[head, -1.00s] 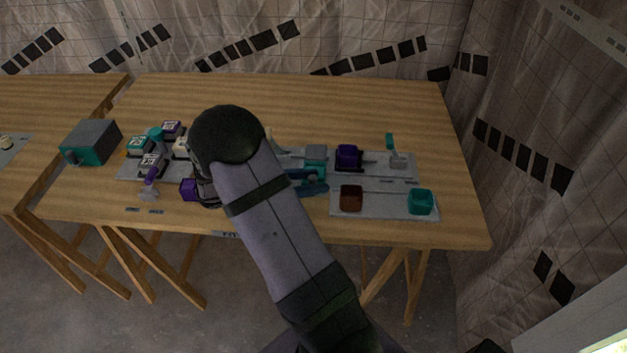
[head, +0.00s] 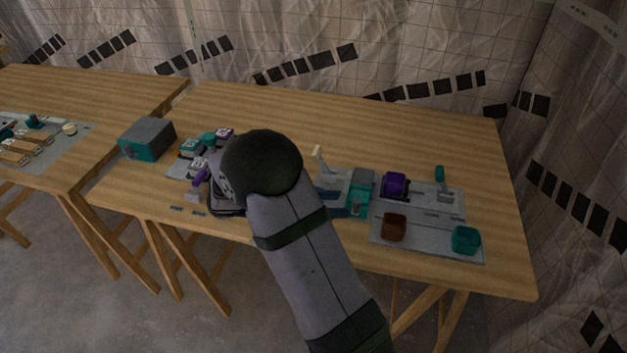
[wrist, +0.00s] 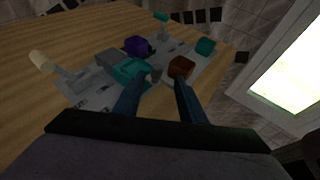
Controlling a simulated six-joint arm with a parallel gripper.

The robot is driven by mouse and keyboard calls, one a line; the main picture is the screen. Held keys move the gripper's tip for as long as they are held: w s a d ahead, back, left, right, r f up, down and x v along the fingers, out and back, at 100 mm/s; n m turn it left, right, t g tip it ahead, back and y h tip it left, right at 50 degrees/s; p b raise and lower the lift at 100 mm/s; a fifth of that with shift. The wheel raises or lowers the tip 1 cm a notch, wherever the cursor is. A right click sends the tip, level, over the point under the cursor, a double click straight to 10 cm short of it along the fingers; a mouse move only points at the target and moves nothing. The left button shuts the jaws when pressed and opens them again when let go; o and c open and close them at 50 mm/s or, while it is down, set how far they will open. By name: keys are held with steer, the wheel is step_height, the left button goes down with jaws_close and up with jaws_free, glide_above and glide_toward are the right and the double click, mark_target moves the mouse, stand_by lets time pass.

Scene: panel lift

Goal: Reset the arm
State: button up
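My gripper shows in the wrist view (wrist: 160,92) as two dark blue fingers, spread apart with nothing held between them. In the head view, my arm covers much of the table's middle, and the blue fingers (head: 342,203) show only partly to the right of it. The fingers point toward the grey panel (head: 415,238) with its teal block (head: 360,190). I cannot tell from these views whether they touch anything.
The panels carry a purple block (head: 396,185), a brown box (head: 394,227), a teal box (head: 466,240), a teal-tipped lever (head: 441,180) and a cream-tipped lever (head: 318,157). A grey-teal box (head: 147,139) stands at left. The table's back right (head: 440,135) is clear.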

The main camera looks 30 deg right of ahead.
steer(key=s+a+r+m+t+y+p, duration=0.1)
steer(key=s+a+m+y+p, duration=0.3)
steer(key=s+a+m+y, duration=0.4)
steer(key=s+a+r+m+t+y+p, duration=0.2)
steer(key=s+a+m+y+p, duration=0.3)
steer(key=a+m, duration=0.4)
step_height(320, 180, down, 37)
steer(key=a+n+b, duration=0.1)
steer(key=b, duration=3.6)
steer(key=shift+s+a+r+b, duration=0.15)
steer(key=shift+s+b, duration=0.2)
steer(key=shift+b, duration=0.05)
